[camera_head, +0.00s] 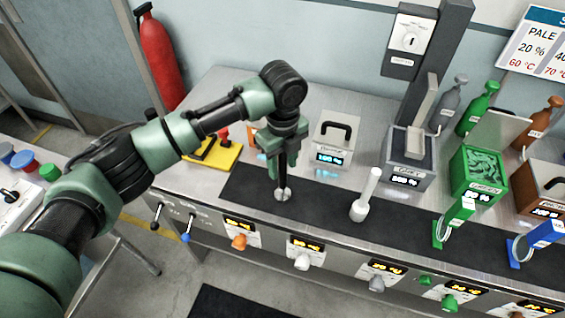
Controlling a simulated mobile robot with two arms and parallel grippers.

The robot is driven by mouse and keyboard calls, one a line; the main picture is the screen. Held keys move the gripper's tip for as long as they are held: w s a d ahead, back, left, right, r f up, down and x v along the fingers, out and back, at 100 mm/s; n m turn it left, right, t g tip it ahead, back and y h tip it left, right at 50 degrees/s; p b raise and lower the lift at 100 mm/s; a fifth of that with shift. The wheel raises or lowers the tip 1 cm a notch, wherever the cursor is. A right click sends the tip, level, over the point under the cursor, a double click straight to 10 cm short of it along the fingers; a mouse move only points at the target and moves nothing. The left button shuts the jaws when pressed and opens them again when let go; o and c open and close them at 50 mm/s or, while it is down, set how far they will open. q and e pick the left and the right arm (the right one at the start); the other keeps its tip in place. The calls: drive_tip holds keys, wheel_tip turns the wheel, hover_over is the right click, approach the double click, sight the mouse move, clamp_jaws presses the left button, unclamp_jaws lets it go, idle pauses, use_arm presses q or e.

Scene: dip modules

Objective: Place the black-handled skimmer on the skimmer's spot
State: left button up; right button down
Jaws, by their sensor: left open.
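The black-handled skimmer (283,195) is at the dark mat on the counter, left of centre. Its round silver head shows low against the mat, and most of its handle is hidden by my gripper. My left gripper (284,168) is open, pointing down directly over the skimmer, with its fingers near the handle. I cannot tell whether the fingers touch it. The skimmer's spot cannot be made out clearly. My right gripper is not in view.
A white tool (366,193) stands on the dark mat (325,210) to the right. Behind it are a lidded steel box (333,140) and a grey container (407,165). A yellow block (215,155) lies left. A green container (478,175) stands right.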

use_arm(q)
wheel_tip(320, 180, up, 11)
drive_tip(key=b, duration=0.3)
drive_tip(key=shift+r, duration=0.6)
idle(1.9)
